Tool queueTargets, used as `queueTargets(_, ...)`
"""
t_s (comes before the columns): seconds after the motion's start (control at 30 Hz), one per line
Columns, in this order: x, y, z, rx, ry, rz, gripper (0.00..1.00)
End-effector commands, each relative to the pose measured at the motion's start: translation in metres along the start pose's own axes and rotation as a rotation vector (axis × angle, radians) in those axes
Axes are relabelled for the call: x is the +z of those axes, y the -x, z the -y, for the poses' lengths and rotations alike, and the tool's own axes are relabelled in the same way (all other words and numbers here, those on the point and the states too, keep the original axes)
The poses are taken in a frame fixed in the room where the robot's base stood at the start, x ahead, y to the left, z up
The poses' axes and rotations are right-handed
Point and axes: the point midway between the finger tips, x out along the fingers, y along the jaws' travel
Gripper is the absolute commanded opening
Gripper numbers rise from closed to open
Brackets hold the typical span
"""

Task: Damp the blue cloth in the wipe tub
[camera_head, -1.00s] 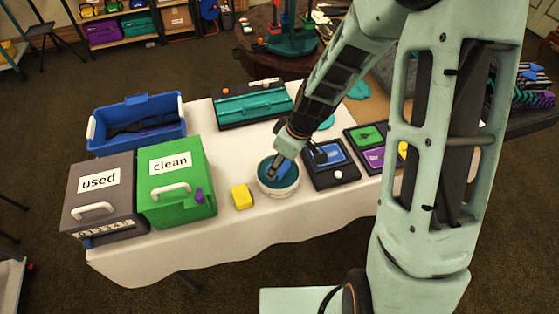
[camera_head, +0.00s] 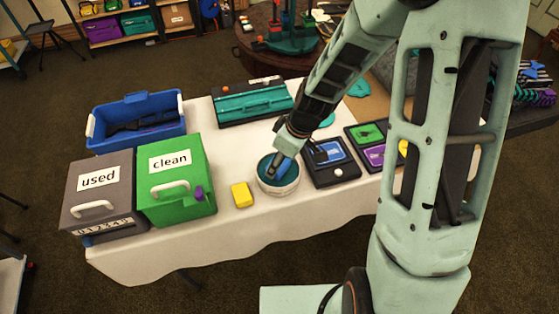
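The wipe tub (camera_head: 279,190) is a round whitish tub with a teal inside, standing on the white-covered table (camera_head: 235,232). My gripper (camera_head: 280,171) points down into the tub's opening. A blue cloth (camera_head: 284,169) shows at the fingertips, inside the tub's rim. The fingers look closed around the cloth, though they are small and partly hidden by the wrist. How far the cloth reaches into the tub is hidden.
A yellow block (camera_head: 242,195) sits left of the tub. The green "clean" box (camera_head: 177,185) and grey "used" box (camera_head: 98,190) stand further left, a blue bin (camera_head: 137,122) behind them. A teal case (camera_head: 253,103) is behind; dark trays (camera_head: 330,163) are close right.

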Motion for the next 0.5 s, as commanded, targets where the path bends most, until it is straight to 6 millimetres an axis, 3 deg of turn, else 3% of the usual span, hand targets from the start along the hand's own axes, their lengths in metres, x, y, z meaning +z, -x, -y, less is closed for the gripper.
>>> queueTargets(0.5, 0.0020, -0.0064, 0.0000, 0.000, 0.000, 0.000, 0.29)
